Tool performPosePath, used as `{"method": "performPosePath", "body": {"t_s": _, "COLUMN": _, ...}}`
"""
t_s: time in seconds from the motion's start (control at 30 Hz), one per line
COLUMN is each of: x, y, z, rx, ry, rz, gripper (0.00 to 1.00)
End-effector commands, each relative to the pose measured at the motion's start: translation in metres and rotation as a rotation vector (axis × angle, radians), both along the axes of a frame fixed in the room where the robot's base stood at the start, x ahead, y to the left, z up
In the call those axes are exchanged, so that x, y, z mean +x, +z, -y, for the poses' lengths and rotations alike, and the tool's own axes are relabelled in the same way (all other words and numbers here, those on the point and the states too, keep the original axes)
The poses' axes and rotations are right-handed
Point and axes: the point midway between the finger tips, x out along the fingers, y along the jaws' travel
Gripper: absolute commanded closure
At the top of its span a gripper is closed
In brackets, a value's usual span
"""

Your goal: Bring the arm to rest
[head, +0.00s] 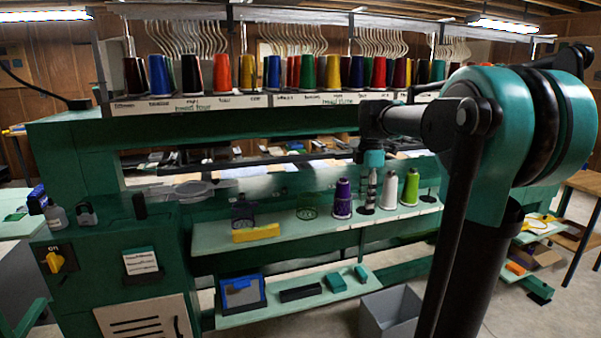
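My arm comes in from the right and reaches left over the green machine (60,150). Its end points down, and my gripper (369,200) hangs just above or at the pale green middle shelf (400,213). It is between a purple thread cone (342,198) on its left and a white cone (389,190) on its right. A lime green cone (411,187) stands further right. The fingers are too small and dark to tell whether they are open or shut, or whether anything is between them.
A yellow block (256,233) lies left on the shelf. Many coloured cones (222,74) line the upper rack. A blue box (243,293) and dark blocks (300,293) sit on the lower shelf. A grey bin (390,312) stands on the floor near my arm.

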Motion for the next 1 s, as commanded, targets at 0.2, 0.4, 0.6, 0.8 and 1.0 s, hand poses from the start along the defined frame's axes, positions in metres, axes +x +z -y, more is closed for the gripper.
{"method": "performPosePath", "body": {"t_s": 0.2, "x": -0.015, "y": -0.024, "z": -0.001, "rx": 0.008, "ry": -0.153, "rz": 0.032, "gripper": 0.64}}
{"method": "performPosePath", "body": {"t_s": 0.4, "x": -0.037, "y": -0.058, "z": -0.002, "rx": 0.028, "ry": -0.372, "rz": 0.078, "gripper": 0.64}}
{"method": "performPosePath", "body": {"t_s": 0.6, "x": -0.081, "y": -0.114, "z": -0.003, "rx": 0.079, "ry": -0.725, "rz": 0.145, "gripper": 0.64}}
{"method": "performPosePath", "body": {"t_s": 0.8, "x": -0.145, "y": -0.182, "z": -0.005, "rx": 0.185, "ry": -1.181, "rz": 0.216, "gripper": 0.64}}
{"method": "performPosePath", "body": {"t_s": 1.0, "x": -0.2, "y": -0.231, "z": -0.006, "rx": 0.295, "ry": -1.534, "rz": 0.251, "gripper": 0.64}}
